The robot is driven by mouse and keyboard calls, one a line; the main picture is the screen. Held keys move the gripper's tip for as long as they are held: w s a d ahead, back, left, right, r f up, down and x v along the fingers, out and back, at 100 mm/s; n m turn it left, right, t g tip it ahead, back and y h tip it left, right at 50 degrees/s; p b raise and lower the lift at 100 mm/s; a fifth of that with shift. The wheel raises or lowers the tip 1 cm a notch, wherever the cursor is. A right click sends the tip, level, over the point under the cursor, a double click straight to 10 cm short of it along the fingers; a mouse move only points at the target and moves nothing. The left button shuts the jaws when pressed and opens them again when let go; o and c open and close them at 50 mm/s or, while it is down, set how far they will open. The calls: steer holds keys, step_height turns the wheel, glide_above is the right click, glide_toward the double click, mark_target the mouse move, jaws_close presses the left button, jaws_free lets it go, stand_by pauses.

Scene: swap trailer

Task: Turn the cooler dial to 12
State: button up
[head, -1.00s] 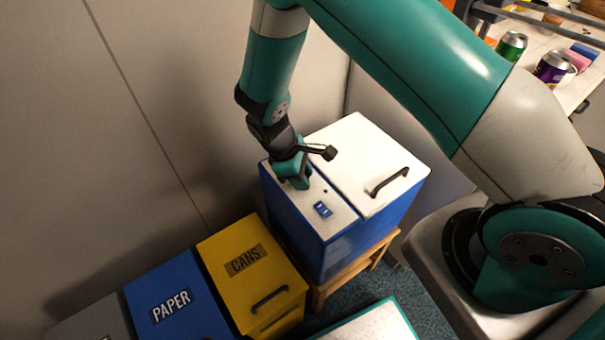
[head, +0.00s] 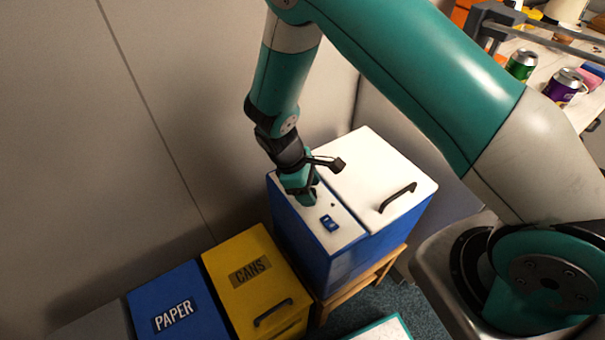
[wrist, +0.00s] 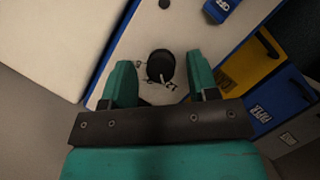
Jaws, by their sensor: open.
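The cooler is a blue box with a white top (head: 370,172), standing on a wooden stand. Its dial (wrist: 161,66) is a round black knob on the white panel in the wrist view, with small marks around its lower edge that are too blurred to read. My gripper (wrist: 160,84) is open, with one finger on each side of the dial and a visible gap to it. In the head view, my gripper (head: 308,198) is over the left part of the cooler top and hides the dial.
A blue switch (head: 329,223) labelled OFF and a small dark knob (wrist: 165,4) sit on the same panel. The lid has a black handle (head: 397,197). A yellow CANS bin (head: 254,300) and a blue PAPER bin (head: 190,285) stand beside the cooler. A wall is behind.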

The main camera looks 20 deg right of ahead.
steer(key=v, duration=1.7)
steer(key=shift+a+b, duration=0.2)
steer(key=shift+b, duration=0.1)
steer(key=shift+r, duration=0.1)
steer(key=s+d+r+m+t+y+p, duration=0.15)
steer(key=s+r+y, duration=0.25)
steer(key=s+r, duration=0.6)
steer(key=s+r+m+y, duration=0.3)
steer(key=s+r, duration=0.4)
steer(key=s, duration=0.5)
steer(key=shift+r+t+y, duration=0.35)
steer(key=shift+t+y, duration=0.05)
steer(key=shift+t, duration=0.05)
